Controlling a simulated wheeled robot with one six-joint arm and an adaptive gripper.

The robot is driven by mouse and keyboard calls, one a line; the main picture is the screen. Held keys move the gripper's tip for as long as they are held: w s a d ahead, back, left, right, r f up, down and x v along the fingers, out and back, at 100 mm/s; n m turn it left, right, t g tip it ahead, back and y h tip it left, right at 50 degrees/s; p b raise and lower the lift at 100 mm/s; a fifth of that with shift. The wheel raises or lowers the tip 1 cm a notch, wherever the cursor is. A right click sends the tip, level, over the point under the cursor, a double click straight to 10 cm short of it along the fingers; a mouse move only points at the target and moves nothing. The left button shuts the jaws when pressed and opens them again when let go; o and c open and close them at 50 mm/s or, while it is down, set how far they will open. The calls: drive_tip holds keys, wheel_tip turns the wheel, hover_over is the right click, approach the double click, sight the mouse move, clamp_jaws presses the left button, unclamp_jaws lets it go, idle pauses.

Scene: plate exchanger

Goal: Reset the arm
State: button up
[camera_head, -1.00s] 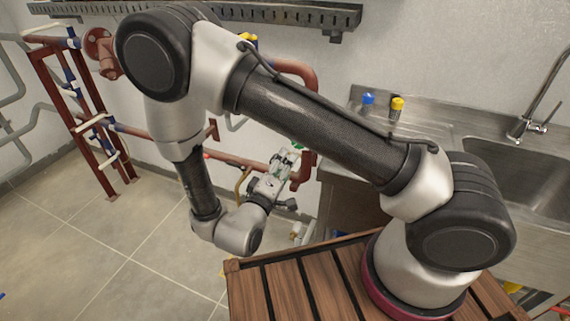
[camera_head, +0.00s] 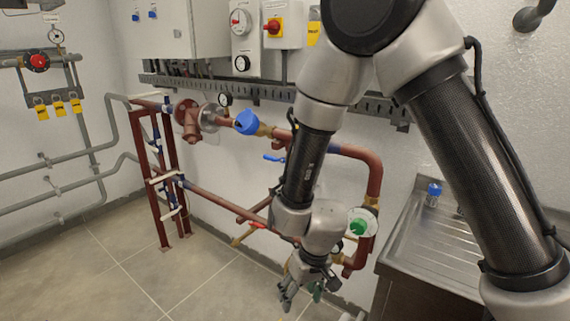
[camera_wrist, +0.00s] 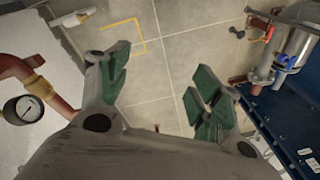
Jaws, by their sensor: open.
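My gripper (camera_head: 300,290) hangs fingers down at the end of the folded arm, in front of the red-brown pipework in the head view. In the wrist view its green-padded fingers (camera_wrist: 158,95) are spread wide with only tiled floor between them. It holds nothing. My arm crosses the right half of the head view and hides part of the wall and pipes behind it.
Red-brown pipes (camera_head: 225,204) with a blue valve cap (camera_head: 246,122) and a green knob (camera_head: 358,227) run close behind my gripper. A steel sink counter (camera_head: 440,250) stands at right. A pressure gauge (camera_wrist: 22,110) shows at the wrist view's left. Floor at left is clear.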

drive_tip(key=s+d+r+m+t+h, duration=0.1)
drive_tip(key=s+d+r, duration=0.3)
drive_tip(key=d+r, duration=1.2)
drive_tip(key=s+d+r+m+t+h, duration=0.1)
drive_tip(key=s+d+r+m+t, duration=0.2)
drive_tip(key=d+r, duration=1.3)
drive_tip(key=shift+s+d+r+m, duration=0.3)
drive_tip(key=shift+s+r+m, duration=0.1)
drive_tip(key=shift+s, duration=0.45)
